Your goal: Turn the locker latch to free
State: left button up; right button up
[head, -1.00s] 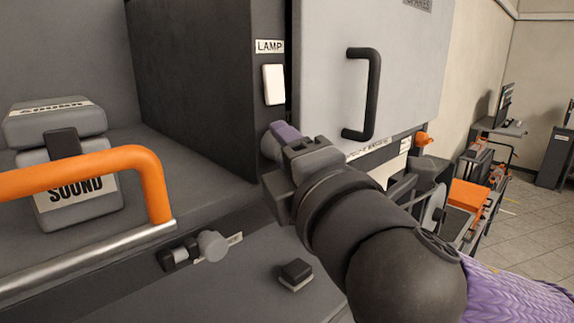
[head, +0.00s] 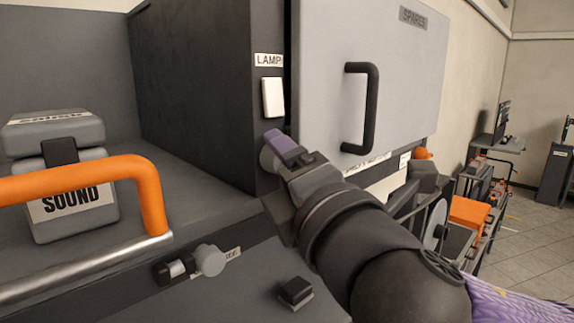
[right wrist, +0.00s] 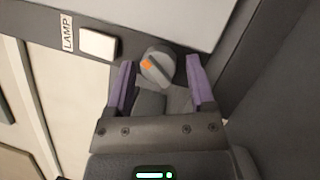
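The latch (right wrist: 157,66) is a round grey knob with a raised bar and an orange mark, on the dark frame beside the locker door. In the right wrist view it sits between the two purple fingertips of my open right gripper (right wrist: 160,74). No clear contact shows on either side. In the head view my right gripper (head: 279,147) is at the lower left corner of the grey locker door (head: 420,70), labelled SPARES, and covers most of the latch. The latch's position labels cannot be read. My left gripper is not in view.
A white switch (head: 273,97) labelled LAMP is just above the latch. The door has a black handle (head: 368,108). An orange rail (head: 80,177) and a grey SOUND case (head: 72,205) are at left. Another grey knob (head: 209,260) and a small black button (head: 295,291) are below.

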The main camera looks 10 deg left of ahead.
jog(key=shift+o, duration=0.4)
jog(key=b+v, duration=0.9)
jog(key=v, duration=0.1)
